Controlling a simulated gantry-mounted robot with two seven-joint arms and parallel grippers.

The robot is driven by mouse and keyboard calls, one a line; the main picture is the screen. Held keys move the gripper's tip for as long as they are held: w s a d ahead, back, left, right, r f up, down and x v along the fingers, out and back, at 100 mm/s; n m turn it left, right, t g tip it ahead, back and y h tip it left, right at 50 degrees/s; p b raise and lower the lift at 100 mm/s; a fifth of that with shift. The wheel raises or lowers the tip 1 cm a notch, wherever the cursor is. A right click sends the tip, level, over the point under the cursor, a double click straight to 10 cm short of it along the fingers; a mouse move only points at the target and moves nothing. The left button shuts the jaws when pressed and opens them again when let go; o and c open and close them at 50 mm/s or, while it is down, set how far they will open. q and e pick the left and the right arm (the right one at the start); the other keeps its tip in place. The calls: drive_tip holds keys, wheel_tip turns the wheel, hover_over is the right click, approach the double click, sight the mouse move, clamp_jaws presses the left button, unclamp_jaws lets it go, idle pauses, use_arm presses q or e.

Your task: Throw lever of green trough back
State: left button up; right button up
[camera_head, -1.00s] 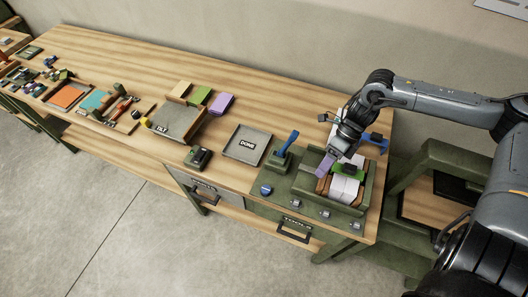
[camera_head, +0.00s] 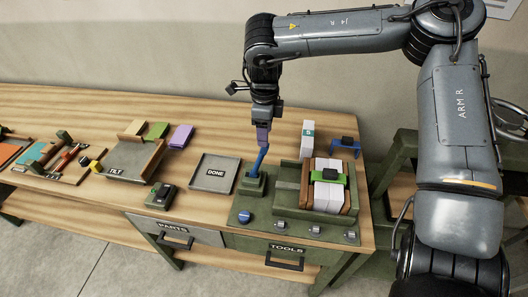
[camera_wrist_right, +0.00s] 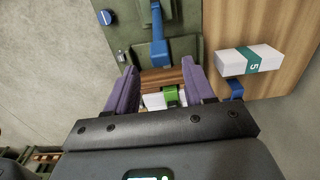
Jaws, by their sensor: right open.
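The blue lever (camera_head: 261,160) stands on a small green base (camera_head: 252,184) left of the green trough (camera_head: 287,185), its tip leaning slightly to the right and away. My right gripper (camera_head: 263,142), with purple fingers, points down at the lever's tip; in the head view the fingers cover the tip. In the right wrist view the open fingers (camera_wrist_right: 160,67) are spread wide, and the lever (camera_wrist_right: 159,45) shows beyond and between them. I cannot tell whether they touch it. The trough holds white stacks (camera_head: 329,192) between wooden boards, with a green clip on top. My left gripper is out of view.
A white box with a teal band (camera_head: 307,139) and a blue stand (camera_head: 344,145) are behind the trough. A blue knob (camera_head: 244,216) sits in front of the lever. The DONE tray (camera_head: 215,174) lies left of it. A green chair-like frame stands right of the bench.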

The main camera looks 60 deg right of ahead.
sight(265, 150)
wheel_tip(265, 150, down, 8)
drive_tip(key=shift+r, duration=0.1)
idle(0.4)
clamp_jaws()
